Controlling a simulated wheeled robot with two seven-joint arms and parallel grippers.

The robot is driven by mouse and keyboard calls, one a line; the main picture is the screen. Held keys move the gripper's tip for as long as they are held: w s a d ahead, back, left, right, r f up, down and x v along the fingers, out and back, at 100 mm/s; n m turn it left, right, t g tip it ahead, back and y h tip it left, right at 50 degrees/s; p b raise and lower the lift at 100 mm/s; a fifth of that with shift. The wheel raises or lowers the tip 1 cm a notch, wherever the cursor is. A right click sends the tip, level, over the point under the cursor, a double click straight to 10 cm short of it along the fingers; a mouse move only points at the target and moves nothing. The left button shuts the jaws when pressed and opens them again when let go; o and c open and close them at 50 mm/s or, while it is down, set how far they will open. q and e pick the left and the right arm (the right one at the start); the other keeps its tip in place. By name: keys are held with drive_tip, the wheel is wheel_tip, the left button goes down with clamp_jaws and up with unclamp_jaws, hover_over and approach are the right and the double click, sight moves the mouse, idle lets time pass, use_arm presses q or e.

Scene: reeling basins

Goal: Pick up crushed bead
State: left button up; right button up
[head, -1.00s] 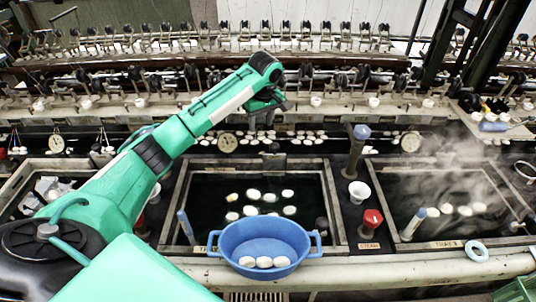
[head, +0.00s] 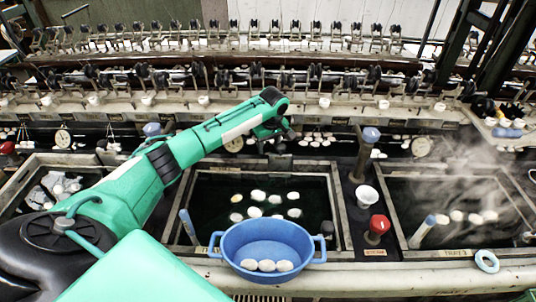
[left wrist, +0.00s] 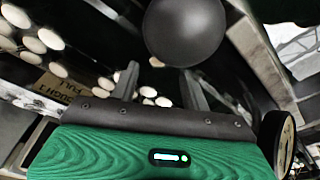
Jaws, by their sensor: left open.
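My left gripper (head: 284,133) reaches in from the left in the head view, over the back edge of the middle basin. In the left wrist view its two dark fingers (left wrist: 158,86) stand apart with nothing seen between them. A smooth dark grey ball (left wrist: 185,30) shows large just beyond the fingers in that view; I cannot tell what it is. No bead that looks crushed can be made out in either view.
White cocoons (head: 258,196) float in the dark middle basin (head: 338,205). A blue two-handled bowl (head: 266,240) holds cocoons at its front. A red-topped knob (head: 379,224), a white cup (head: 366,195) and a blue-topped post (head: 365,155) stand right of the basin. Steam rises over the right basin.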

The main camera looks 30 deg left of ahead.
use_arm(q)
drive_tip(key=f, duration=0.3)
drive_tip(key=shift+w+a+f, duration=0.15)
drive_tip(key=shift+w+a, duration=0.05)
drive_tip(key=shift+w, duration=0.05)
drive_tip(key=shift+c, duration=0.2)
drive_tip(key=c, duration=0.7)
drive_tip(key=shift+c, duration=0.3)
